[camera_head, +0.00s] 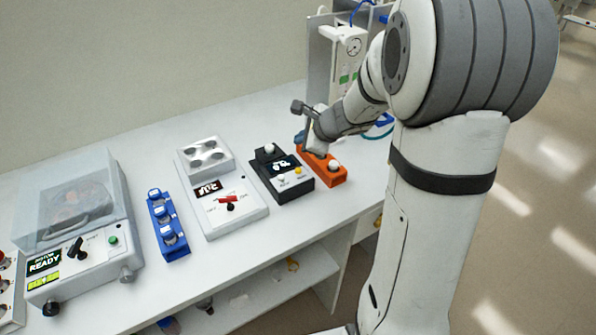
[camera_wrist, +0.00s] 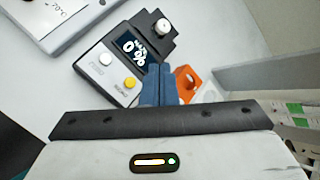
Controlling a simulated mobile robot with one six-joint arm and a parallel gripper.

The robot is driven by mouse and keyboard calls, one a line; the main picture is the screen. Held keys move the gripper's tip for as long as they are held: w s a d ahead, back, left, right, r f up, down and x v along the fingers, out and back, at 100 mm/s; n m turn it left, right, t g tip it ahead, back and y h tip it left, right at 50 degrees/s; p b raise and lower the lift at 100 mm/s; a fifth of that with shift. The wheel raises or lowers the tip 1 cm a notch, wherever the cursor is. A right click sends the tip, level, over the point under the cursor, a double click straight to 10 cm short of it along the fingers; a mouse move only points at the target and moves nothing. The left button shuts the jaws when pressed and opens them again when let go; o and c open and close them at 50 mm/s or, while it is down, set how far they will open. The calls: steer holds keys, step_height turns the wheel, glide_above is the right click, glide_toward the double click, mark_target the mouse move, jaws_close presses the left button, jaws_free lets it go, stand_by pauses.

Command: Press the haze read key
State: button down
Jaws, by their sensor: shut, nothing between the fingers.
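The black haze meter (camera_head: 281,174) sits on the bench, with a display and a white-capped part at its back. In the wrist view its display (camera_wrist: 140,50) reads 0 %. A yellow key (camera_wrist: 130,82) and a whitish key (camera_wrist: 103,58) lie below the display; their small labels are too blurred to read surely. The yellow key also shows in the head view (camera_head: 298,170). My gripper (camera_wrist: 157,75) has its blue fingers shut and empty. They appear beside the meter's right side, apart from the yellow key. In the head view my gripper (camera_head: 302,138) is over the orange rack.
The orange rack (camera_head: 313,168) with a white-capped item stands right of the meter. Left of it are a white unit with a red switch (camera_head: 229,205), a blue rack (camera_head: 178,251) and a clear-lidded machine (camera_head: 82,240). A gauge panel (camera_head: 346,52) stands behind my arm.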

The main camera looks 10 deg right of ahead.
steer(key=b, duration=0.5)
glide_above(301, 175)
step_height(301, 175, down, 6)
steer(key=shift+f, duration=0.25)
steer(key=shift+f+b, duration=0.6)
steer(key=shift+b, duration=0.05)
stand_by(0.9)
steer(key=shift+w+f+b, duration=0.1)
steer(key=shift+f+b, duration=0.3)
steer(key=shift+b, duration=0.15)
steer(key=shift+f+b, duration=0.4)
stand_by(0.5)
stand_by(0.3)
steer(key=shift+r+p, duration=0.6)
steer(key=shift+r, duration=0.25)
